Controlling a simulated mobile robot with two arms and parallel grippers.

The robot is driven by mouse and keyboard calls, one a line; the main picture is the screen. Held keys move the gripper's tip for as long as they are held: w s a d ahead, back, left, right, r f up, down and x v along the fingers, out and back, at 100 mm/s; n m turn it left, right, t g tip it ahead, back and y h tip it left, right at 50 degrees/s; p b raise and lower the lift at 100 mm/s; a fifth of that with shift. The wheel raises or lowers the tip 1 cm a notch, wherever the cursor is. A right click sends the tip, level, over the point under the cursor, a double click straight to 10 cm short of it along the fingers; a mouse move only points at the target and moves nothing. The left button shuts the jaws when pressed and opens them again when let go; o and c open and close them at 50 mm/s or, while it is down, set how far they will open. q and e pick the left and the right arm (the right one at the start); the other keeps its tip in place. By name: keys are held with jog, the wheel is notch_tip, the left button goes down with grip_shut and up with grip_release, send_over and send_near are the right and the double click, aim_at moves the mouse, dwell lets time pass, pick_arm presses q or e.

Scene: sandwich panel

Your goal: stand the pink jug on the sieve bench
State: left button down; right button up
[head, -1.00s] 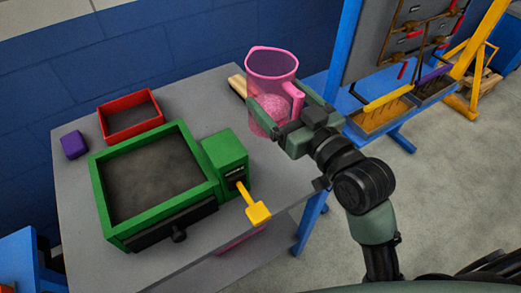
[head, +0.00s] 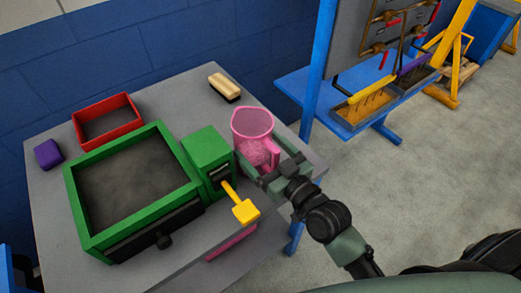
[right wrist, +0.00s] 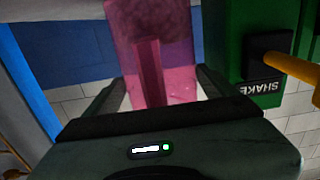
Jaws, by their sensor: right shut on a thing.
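The pink jug (head: 252,124) is see-through and holds pale pink grainy contents. My right gripper (head: 266,163) is shut on it and keeps it roughly upright at the right end of the grey sieve bench (head: 185,103), just right of the green sieve's box (head: 207,152). I cannot tell whether its base touches the bench. In the right wrist view the jug (right wrist: 150,65) shows between the two fingers (right wrist: 162,90), its handle towards me. The left gripper is not in view.
The green-framed sieve (head: 75,208) with a yellow lever (head: 243,209) fills the bench's middle. A red tray (head: 107,138), a purple block (head: 48,154) and a brush (head: 225,87) lie near the back. A blue rack with bins (head: 365,107) stands to the right.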

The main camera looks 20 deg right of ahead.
jog(key=shift+f, duration=0.25)
jog(key=shift+f, duration=0.1)
jog(key=o, duration=1.4)
jog(key=shift+r, duration=0.2)
jog(key=b+v, duration=0.1)
jog(key=v, duration=1.1)
jog(key=shift+b, duration=0.3)
